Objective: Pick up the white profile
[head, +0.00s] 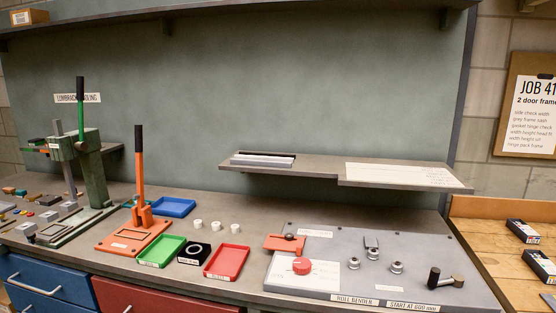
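A whitish long, flat piece, which looks like the white profile (263,161), lies on the left part of the raised shelf (318,168). It sits in or against a dark holder, and I cannot tell whether it is one piece or several stacked. Neither of my grippers shows in the head view.
Below stand a green fly press (88,170), an orange lever press (137,225), a green tray (162,251), a red tray (227,262), a blue tray (173,207) and a grey roll bender plate (330,240). A white sheet (400,175) lies on the shelf's right part.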

